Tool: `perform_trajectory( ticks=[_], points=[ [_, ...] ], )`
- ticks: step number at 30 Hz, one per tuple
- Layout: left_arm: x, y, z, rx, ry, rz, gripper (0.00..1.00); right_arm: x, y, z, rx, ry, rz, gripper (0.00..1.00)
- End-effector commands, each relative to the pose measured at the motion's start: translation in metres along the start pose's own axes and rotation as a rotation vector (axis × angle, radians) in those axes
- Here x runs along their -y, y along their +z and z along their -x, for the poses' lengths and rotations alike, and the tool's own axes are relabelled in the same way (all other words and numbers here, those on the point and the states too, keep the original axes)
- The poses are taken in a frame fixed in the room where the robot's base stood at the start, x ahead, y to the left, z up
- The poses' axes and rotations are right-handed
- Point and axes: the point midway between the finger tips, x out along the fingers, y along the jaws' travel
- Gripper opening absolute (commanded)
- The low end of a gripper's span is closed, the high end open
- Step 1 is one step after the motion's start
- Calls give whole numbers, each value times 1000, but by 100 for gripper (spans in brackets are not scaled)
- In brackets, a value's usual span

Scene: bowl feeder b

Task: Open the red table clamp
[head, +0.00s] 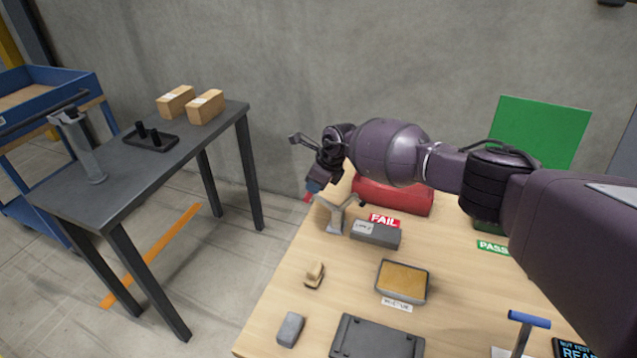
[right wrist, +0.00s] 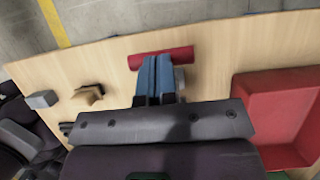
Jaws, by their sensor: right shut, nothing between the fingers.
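The red table clamp shows mainly as its red bar handle (right wrist: 160,57), lying crosswise just beyond my fingertips in the right wrist view. In the head view, its grey metal arm (head: 337,212) stands at the table's far left edge, with only a sliver of red visible by my gripper. My right gripper (head: 313,187) is at the handle, its blue fingers (right wrist: 155,77) shut together with nothing between them. The fingertips overlap the handle in the picture; I cannot tell whether they touch it. My left gripper is out of view.
On the wooden table (head: 280,312) are a red bin (head: 395,198), a grey box (head: 375,235), a tan-topped tray (head: 402,282), a small wooden piece (head: 314,274) and a grey block (head: 290,329). A blue-handled clamp (head: 529,319) stands at front right. A dark table (head: 140,180) stands left, across a floor gap.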

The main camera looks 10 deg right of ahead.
Motion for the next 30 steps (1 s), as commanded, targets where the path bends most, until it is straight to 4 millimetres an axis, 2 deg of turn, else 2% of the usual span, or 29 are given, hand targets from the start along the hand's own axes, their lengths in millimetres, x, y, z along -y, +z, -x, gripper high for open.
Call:
perform_trajectory(
  ticks=[22, 26, 30],
  points=[
    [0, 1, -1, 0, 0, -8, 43, -2, 4, -5, 6, 3, 2, 0],
    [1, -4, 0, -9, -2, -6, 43, -1, 6, 5, 8, 0, 3, 0],
    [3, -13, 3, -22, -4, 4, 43, 0, 7, 30, 10, -7, 4, 0]
  ],
)
